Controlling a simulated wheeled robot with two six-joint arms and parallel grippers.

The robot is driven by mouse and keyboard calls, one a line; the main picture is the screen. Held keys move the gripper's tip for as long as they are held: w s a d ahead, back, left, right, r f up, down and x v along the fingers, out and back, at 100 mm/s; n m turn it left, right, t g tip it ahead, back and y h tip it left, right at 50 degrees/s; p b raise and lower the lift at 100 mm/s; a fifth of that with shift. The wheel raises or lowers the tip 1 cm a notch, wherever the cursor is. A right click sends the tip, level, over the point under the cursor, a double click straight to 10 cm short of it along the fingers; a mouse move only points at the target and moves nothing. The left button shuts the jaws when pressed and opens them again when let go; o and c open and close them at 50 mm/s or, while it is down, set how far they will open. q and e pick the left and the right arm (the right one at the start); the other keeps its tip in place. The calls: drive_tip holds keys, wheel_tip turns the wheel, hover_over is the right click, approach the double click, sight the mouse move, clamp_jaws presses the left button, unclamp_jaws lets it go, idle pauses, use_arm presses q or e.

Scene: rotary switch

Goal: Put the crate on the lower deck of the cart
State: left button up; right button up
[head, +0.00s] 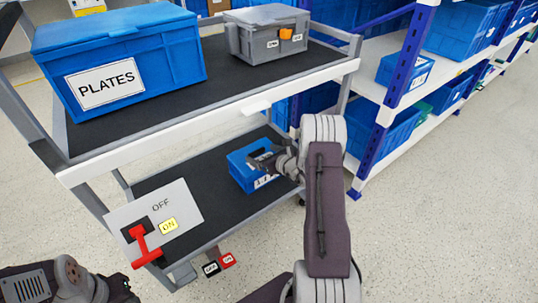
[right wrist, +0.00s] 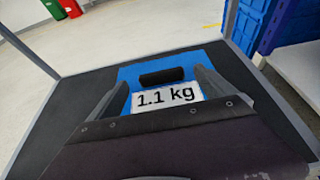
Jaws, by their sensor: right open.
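A small blue crate (head: 241,172) sits on the black lower deck (head: 165,182) of the grey cart (head: 215,118). In the right wrist view the blue crate (right wrist: 190,70) shows a dark handle slot and a "1.1 kg" label. My right gripper (head: 265,158) is at the crate, and its open fingers (right wrist: 160,88) stand on either side of the label. I cannot tell whether they touch the crate. Part of my left arm shows at the bottom left, with its fingers out of view.
The upper deck holds a blue "PLATES" bin (head: 150,60) and a grey case (head: 268,42). A panel (head: 182,196) marked OFF and ON, with a red lever (head: 143,243), is at the cart's near end. Blue-posted shelving (head: 405,60) stands at right. Floor at lower right is clear.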

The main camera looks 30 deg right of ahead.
drive_tip(key=a+p+v, duration=0.1)
drive_tip(key=p+v, duration=0.2)
drive_tip(key=v, duration=0.5)
drive_tip(key=s+a+r+n+g+y, duration=0.2)
drive_tip(key=s+a+n+g+y, duration=0.3)
drive_tip(key=a+n, duration=0.45)
drive_tip(key=s+a+r+n+g+y, duration=0.2)
drive_tip(key=s+a+n+g+y, duration=0.3)
drive_tip(key=a, duration=0.8)
drive_tip(key=s+n+g+h, duration=0.4)
drive_tip(key=s+n+h, duration=0.2)
drive_tip(key=s+n, duration=0.5)
drive_tip(key=d+n+h, duration=0.1)
drive_tip(key=n, duration=0.2)
drive_tip(key=d+n+t+h, duration=0.1)
drive_tip(key=n+h, duration=0.1)
drive_tip(key=n, duration=0.1)
drive_tip(key=d+r+n+h, duration=0.1)
drive_tip(key=n, duration=0.2)
drive_tip(key=shift+s+d+r+n+t+h, duration=0.1)
drive_tip(key=shift+s+d+n+t+h, duration=0.15)
drive_tip(key=shift+d+t+h, duration=0.15)
